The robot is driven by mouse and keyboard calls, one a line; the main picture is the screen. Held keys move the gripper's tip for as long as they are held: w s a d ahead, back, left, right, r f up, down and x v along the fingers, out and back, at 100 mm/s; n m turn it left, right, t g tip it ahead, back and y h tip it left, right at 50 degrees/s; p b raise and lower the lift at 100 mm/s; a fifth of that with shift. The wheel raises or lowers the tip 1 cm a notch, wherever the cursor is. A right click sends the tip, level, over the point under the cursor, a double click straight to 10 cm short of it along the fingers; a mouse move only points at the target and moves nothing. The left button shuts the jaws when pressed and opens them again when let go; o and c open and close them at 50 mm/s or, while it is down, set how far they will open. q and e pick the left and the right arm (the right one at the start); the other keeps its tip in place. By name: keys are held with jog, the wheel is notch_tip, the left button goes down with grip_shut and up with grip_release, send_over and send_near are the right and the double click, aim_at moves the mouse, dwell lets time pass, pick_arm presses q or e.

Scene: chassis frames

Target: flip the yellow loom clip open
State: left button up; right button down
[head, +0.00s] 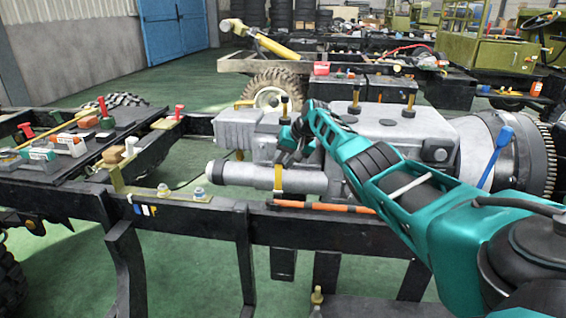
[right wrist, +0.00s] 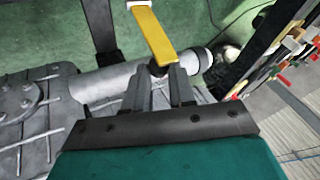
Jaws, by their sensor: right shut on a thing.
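The yellow loom clip (head: 278,178) shows in the head view as an upright yellow strip in front of the grey gearbox, above the near chassis rail. In the right wrist view the yellow clip (right wrist: 152,35) is a long flat bar running down from a pale mount at the top edge. My right gripper (head: 285,156) is at the clip's upper end, pointing down. In the right wrist view the right gripper (right wrist: 160,82) has its two fingers at the clip's near end, shut on it; the exact contact is partly hidden. My left gripper is not in view.
The grey gearbox (head: 385,140) stands close behind the clip. The dark chassis rail (head: 330,228) runs below, with an orange bar (head: 345,208) along it. A black tray (head: 40,165) of small parts is at left. Green floor (head: 180,255) shows below the rail.

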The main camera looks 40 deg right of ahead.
jog(key=shift+w+d+r, duration=0.1)
jog(key=shift+d+r, duration=0.2)
jog(key=shift+d, duration=0.15)
jog(key=c, duration=1.3)
grip_release()
jog(key=shift+f, duration=0.1)
jog(key=shift+o, duration=0.8)
jog(key=shift+w+d+f, duration=0.1)
jog(key=shift+f, duration=0.1)
jog(key=shift+o, duration=1)
jog(key=shift+a, duration=0.2)
